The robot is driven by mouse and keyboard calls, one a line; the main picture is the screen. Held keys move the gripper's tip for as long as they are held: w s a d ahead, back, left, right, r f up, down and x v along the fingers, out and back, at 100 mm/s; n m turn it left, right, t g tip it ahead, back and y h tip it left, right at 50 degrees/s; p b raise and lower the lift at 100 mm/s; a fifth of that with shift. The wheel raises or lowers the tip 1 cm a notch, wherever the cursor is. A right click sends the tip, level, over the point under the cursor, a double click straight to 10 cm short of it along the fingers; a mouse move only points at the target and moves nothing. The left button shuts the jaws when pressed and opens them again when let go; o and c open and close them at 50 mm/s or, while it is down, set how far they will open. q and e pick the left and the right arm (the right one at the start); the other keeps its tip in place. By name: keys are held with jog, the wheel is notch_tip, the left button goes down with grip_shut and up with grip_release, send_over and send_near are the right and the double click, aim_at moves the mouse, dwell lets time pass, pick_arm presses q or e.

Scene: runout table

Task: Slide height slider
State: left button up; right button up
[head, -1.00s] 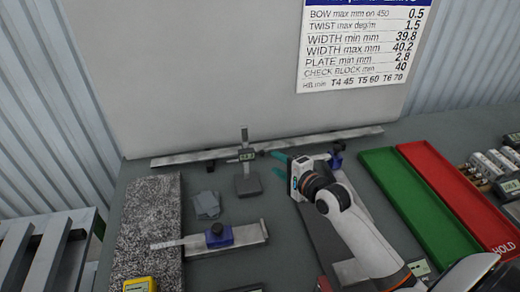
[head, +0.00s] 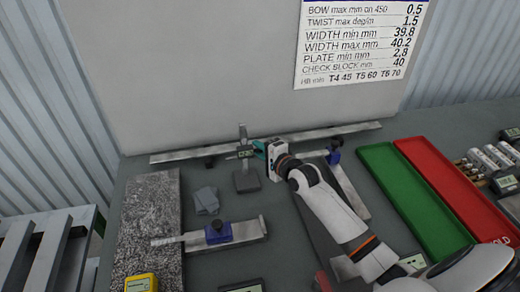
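The height gauge stands near the back of the table, with a dark grey base (head: 246,182) and an upright column (head: 243,132). Its slider, with a small digital display (head: 245,153), sits partway up the column. My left gripper is not in view.
A long metal straightedge (head: 345,129) lies behind the gauge. Grey blocks (head: 206,200), a granite slab (head: 150,220) and a bar with a blue clamp (head: 218,232) lie to the left. Green (head: 410,205) and red (head: 460,195) trays lie to the right.

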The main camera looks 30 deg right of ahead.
grip_shut()
notch_tip(320, 180, down, 5)
jog(key=b, duration=0.3)
jog(key=shift+f, duration=0.1)
jog(key=o, duration=0.6)
grip_release()
jog(key=shift+r, duration=0.2)
jog(key=shift+b+v, duration=0.55)
jog(key=shift+v, duration=5.5)
